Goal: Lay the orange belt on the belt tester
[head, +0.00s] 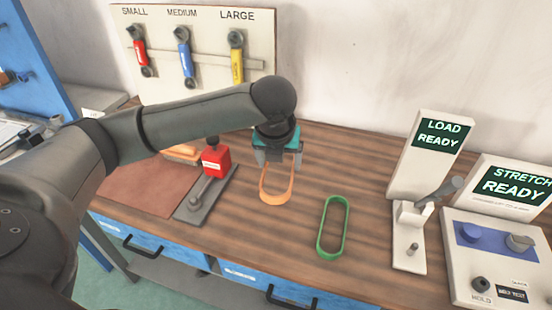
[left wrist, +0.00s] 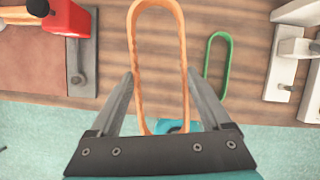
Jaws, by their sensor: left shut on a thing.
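The orange belt (head: 274,202) is a long closed loop in the middle of the head view. My left gripper (head: 276,160) is shut on it and holds it over the wooden bench; I cannot tell whether the belt's lower end touches the bench. In the left wrist view the belt (left wrist: 135,50) runs between the fingers of my left gripper (left wrist: 160,74), one finger beside each long side. The belt tester (head: 460,255), with a BELT TEST label, dials and a STRETCH READY screen (head: 512,187), stands at the far right. My right gripper is not in view.
A green belt (head: 319,230) lies on the bench right of the orange one. A white stand with a LOAD READY screen (head: 439,134) and lever is left of the tester. A red-headed press (head: 216,161) stands left. A tool board (head: 200,70) hangs behind.

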